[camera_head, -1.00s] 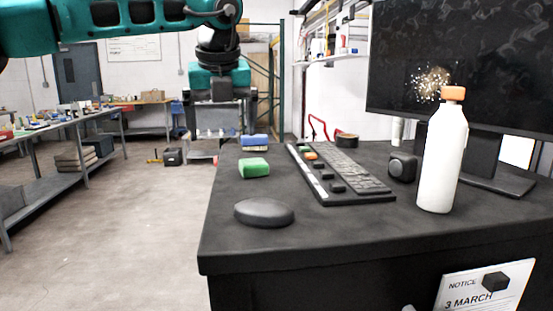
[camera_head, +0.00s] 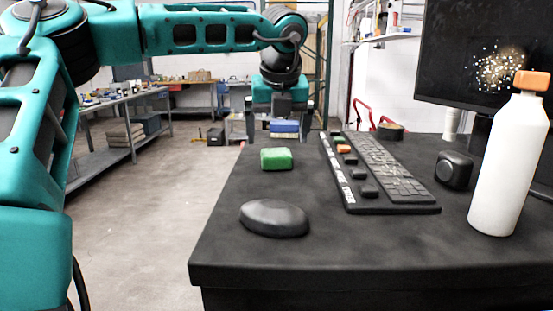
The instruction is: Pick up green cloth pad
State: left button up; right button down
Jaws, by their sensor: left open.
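A blue pad (camera_head: 285,126) shows between and behind the fingers, on the far left of the desk. My right gripper is not in view.
A dark mouse (camera_head: 275,218) lies in front of the green pad. A keyboard (camera_head: 385,175), a small black box (camera_head: 454,170) and a white bottle with an orange cap (camera_head: 508,165) stand to the right. A monitor (camera_head: 485,50) rises behind. The desk's left edge is close to the pad.

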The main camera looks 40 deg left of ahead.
aim_at(277, 153)
pick_arm(q)
jog(key=x, duration=0.5)
jog(key=shift+w+a+f+p, duration=0.1)
jog(key=shift+w+p, duration=0.05)
jog(key=shift+p, duration=0.2)
jog(key=c, duration=1.1)
notch_tip(277, 153, up, 20)
jog(key=shift+r+p, duration=0.1)
jog(key=shift+p, duration=0.9)
